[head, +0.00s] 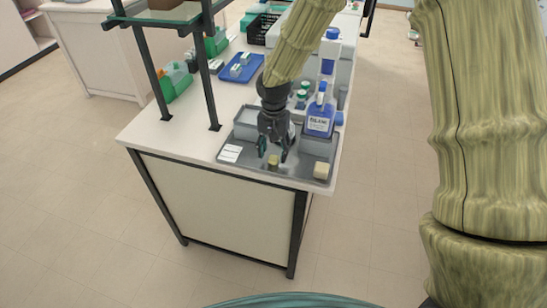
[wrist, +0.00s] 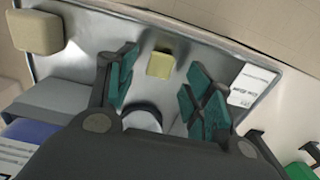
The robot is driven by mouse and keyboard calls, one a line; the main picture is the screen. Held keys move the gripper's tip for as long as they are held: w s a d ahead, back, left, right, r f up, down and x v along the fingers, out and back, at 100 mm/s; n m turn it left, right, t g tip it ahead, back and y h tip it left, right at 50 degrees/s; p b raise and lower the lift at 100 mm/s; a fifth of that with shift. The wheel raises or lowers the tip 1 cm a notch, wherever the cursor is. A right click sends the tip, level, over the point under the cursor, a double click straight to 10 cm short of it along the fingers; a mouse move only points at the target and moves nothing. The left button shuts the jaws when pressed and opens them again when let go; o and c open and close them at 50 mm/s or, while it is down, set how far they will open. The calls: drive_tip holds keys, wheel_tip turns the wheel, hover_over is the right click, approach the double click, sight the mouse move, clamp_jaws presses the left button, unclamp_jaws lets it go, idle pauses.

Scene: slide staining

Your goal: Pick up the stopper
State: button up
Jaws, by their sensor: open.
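A small yellowish block, which looks like the stopper (head: 273,160), sits on the grey metal tray (head: 296,181) near its front edge. In the wrist view the stopper (wrist: 160,65) shows between and just beyond the fingertips. My gripper (head: 274,150) is open and points down over the tray, above and just behind the stopper. Its teal finger pads (wrist: 163,88) stand apart on either side, with nothing between them that they touch. From these views I cannot tell the exact height of the fingertips above the tray.
A larger beige block (head: 321,170) sits at the tray's front right corner. A white printed card (head: 230,153) lies at the left. A blue-labelled bottle (head: 320,119) stands behind at the right. A blue tray (head: 241,68) and shelf posts stand farther left on the bench.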

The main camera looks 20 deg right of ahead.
sight(274, 161)
drive_tip(key=shift+f, duration=1.2)
drive_tip(key=shift+c, duration=0.2)
drive_tip(key=c, duration=0.8)
drive_tip(key=shift+o, duration=0.2)
